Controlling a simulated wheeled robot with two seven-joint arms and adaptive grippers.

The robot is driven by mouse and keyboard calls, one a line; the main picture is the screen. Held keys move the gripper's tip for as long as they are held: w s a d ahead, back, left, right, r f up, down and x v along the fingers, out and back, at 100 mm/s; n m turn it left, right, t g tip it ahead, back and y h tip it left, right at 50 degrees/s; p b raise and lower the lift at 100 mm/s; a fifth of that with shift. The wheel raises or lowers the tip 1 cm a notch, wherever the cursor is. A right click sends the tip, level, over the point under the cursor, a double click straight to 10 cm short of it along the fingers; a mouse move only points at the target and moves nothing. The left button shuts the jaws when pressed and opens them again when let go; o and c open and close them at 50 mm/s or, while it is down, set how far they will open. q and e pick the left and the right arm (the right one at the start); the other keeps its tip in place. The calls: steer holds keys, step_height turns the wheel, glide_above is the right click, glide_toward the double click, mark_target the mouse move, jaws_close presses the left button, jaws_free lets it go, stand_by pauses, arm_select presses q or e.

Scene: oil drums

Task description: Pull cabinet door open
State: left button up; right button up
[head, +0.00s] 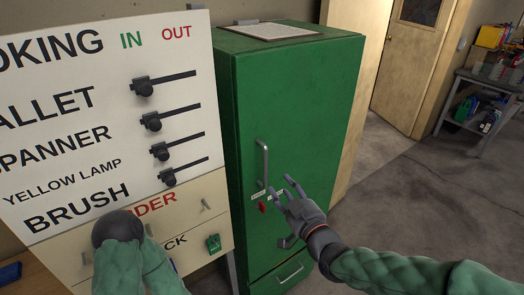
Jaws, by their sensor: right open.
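The green cabinet (305,115) stands upright in the middle of the head view, its door closed. A grey vertical bar handle (263,165) is on the left part of the door. My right gripper (283,192) is open and empty, with its fingers just right of the handle's lower end. I cannot tell whether a finger touches the door; the hand is not around the handle. My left gripper (118,229) shows only as a dark rounded shape at the lower left, in front of the board; its fingers are hidden.
A white booking board (95,75) with several black sliders stands left of the cabinet. A small red item (263,207) is below the handle, and a lower drawer (281,277) is under the door. Open floor (400,195) lies to the right, with a workbench (480,110) beyond.

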steer(key=r, duration=0.1)
glide_above(266, 185)
steer(key=shift+w+r, duration=0.15)
steer(key=shift+w, duration=0.25)
stand_by(0.4)
jaws_close()
